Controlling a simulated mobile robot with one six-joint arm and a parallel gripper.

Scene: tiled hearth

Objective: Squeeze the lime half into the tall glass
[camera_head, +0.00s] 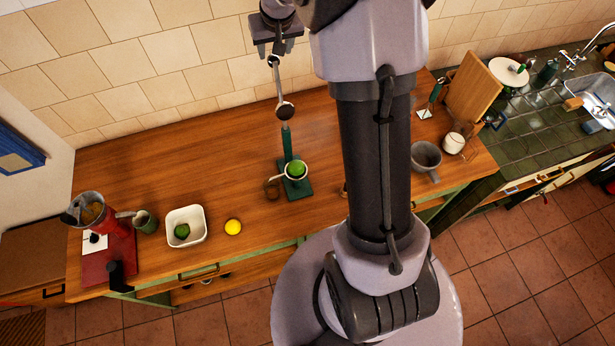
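A green stand press (286,142) stands on the wooden counter with its green base (298,190) towards the front. A green lime half (296,168) sits in the press's round light-rimmed cup. The press's metal lever (279,82) points up from a dark round joint and ends in a small knob. My gripper (274,52) is at the top of this lever, by the knob. I cannot tell whether its fingers are closed on the knob. I cannot make out a tall glass; the space under the cup is mostly hidden.
A white dish (186,226) with a green fruit, a yellow lemon (233,227) and a red machine (92,212) stand to the left. A grey mug (426,158) and a cutting board (474,90) are to the right. My arm hides the counter's middle right.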

